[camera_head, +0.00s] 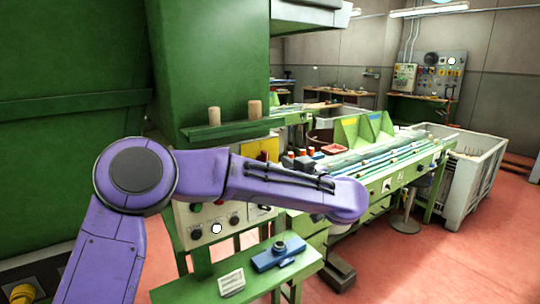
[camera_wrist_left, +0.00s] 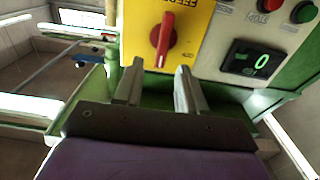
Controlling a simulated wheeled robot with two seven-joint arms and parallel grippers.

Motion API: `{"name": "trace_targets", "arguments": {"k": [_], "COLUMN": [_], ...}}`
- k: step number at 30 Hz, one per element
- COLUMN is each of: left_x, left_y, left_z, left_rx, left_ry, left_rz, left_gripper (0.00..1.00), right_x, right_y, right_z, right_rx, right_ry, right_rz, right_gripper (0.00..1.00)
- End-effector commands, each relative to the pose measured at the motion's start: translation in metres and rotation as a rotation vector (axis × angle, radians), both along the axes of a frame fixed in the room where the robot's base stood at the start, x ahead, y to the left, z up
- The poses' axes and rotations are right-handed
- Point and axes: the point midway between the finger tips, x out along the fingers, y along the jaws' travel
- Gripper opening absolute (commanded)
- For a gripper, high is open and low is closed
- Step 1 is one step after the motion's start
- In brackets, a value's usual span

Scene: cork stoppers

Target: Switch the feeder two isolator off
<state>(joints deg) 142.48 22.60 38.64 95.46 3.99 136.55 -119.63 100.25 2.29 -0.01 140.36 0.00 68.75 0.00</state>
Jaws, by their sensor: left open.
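A red rotary isolator handle (camera_wrist_left: 163,40) sits on a yellow plate (camera_wrist_left: 185,48) in the left wrist view. The handle stands nearly upright in that view, tilted slightly. Its label is upside down and cut off by the top edge, so I cannot read which feeder it is. My left gripper (camera_wrist_left: 158,88) is open and empty, its two fingers apart just below the handle and not around it. In the head view, part of a yellow plate (camera_head: 268,147) shows behind my purple left arm; the left fingers are hidden there. My right gripper is not in view.
A green shelf (camera_head: 240,285) with a blue device (camera_head: 279,256) is below my arm.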

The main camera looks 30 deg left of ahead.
Motion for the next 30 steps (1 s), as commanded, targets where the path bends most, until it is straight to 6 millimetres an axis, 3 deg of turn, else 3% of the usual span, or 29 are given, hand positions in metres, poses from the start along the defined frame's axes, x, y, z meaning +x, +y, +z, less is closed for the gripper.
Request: {"name": "trace_targets", "arguments": {"k": [1,7,17,20,21,30], "left_x": [0.004,0.017,0.02,0.02,0.02,0.02], "left_y": [0.012,0.041,0.048,0.048,0.048,0.048], "left_z": [0.003,0.002,-0.001,-0.001,-0.001,-0.001], "left_rx": [-0.005,-0.001,0.002,0.002,0.002,-0.001], "left_ry": [0.003,0.002,0.0,0.0,0.0,-0.011], "left_rz": [0.003,0.001,-0.002,-0.002,-0.002,-0.002], "left_gripper": [0.4,0.4,0.4,0.14,0.01,0.0], "right_x": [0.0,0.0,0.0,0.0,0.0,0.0], "right_y": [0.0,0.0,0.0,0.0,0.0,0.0], "right_z": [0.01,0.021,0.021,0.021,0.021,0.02], "right_rx": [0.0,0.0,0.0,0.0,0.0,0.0], "right_ry": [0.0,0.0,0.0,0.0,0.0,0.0], "right_rz": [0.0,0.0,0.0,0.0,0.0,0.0], "right_gripper": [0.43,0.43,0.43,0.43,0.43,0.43]}}
